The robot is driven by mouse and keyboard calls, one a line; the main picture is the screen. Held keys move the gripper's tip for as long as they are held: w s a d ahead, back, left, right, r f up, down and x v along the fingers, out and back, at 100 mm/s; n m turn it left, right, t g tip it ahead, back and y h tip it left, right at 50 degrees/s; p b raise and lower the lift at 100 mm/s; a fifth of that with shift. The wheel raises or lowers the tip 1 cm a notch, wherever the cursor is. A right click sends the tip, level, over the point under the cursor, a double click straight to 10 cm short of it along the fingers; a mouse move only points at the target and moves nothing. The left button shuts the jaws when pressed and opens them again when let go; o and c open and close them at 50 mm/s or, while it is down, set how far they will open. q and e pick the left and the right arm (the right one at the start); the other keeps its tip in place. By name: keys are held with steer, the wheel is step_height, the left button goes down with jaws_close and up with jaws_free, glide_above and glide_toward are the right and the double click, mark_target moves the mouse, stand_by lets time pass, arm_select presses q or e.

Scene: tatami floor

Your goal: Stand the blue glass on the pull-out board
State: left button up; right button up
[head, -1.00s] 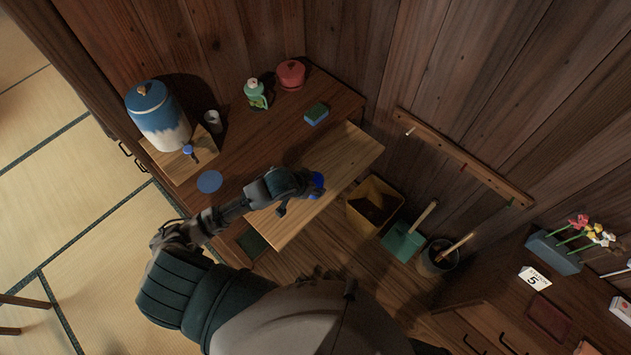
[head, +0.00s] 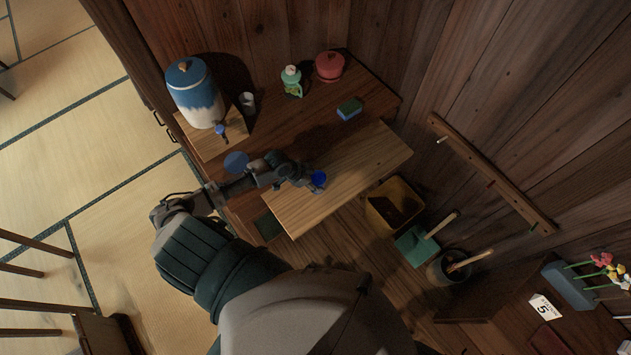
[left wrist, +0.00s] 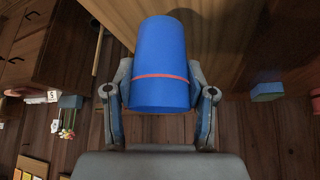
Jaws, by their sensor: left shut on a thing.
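The blue glass (head: 318,179) is at the fingertips of my left gripper (head: 302,178), over the light wooden pull-out board (head: 365,160). In the left wrist view the glass (left wrist: 160,65) fills the space between the two fingers, and a thin red band runs around it. My left gripper (left wrist: 160,105) is shut on it. In the head view the glass shows its round open end towards the camera. I cannot tell whether its base touches the board. My right gripper is not in view.
On the dark cabinet top stand a blue and white dispenser (head: 195,92), a grey cup (head: 247,100), a green bottle (head: 291,80), a red pot (head: 329,66) and a sponge (head: 349,108). A yellow bin (head: 394,203) stands beside the board. The board's right part is clear.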

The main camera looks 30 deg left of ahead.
mark_target(318, 183)
arm_select(q)
steer(key=shift+w+a, duration=0.4)
steer(key=shift+a, duration=0.05)
steer(key=shift+a+f, duration=0.25)
steer(key=shift+f, duration=0.1)
step_height(318, 183, down, 2)
steer(key=shift+a+f, duration=0.15)
steer(key=shift+f, duration=0.35)
steer(key=shift+d, duration=0.4)
steer(key=o, duration=1.2)
steer(key=shift+o, duration=0.2)
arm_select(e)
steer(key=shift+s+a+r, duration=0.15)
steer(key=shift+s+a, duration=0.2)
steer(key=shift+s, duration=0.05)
arm_select(q)
steer(key=shift+a+f, duration=0.1)
steer(key=shift+a, duration=0.05)
